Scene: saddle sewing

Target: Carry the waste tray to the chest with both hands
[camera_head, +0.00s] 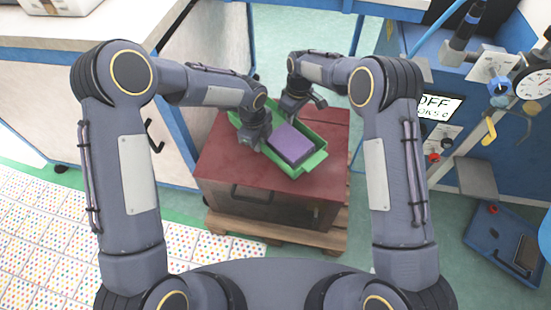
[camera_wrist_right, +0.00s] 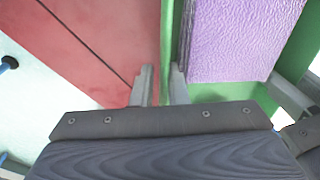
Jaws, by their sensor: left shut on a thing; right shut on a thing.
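The green waste tray (camera_head: 316,160) is over the red top of the chest (camera_head: 225,165) in the head view, set at a slant. A purple block (camera_head: 292,143) lies in it. My left gripper (camera_head: 252,143) is shut on the tray's near left side. My right gripper (camera_head: 303,108) is at the tray's far side. In the right wrist view its fingers (camera_wrist_right: 160,85) are shut on the thin green tray wall (camera_wrist_right: 167,50), with the purple block (camera_wrist_right: 235,40) beside it. I cannot tell whether the tray touches the chest top. My grippers hide part of the tray.
The chest stands on a wooden pallet (camera_head: 275,236). A white-topped bench (camera_head: 60,30) is at the left. A blue tray (camera_head: 505,242) lies at the lower right. Green floor lies between.

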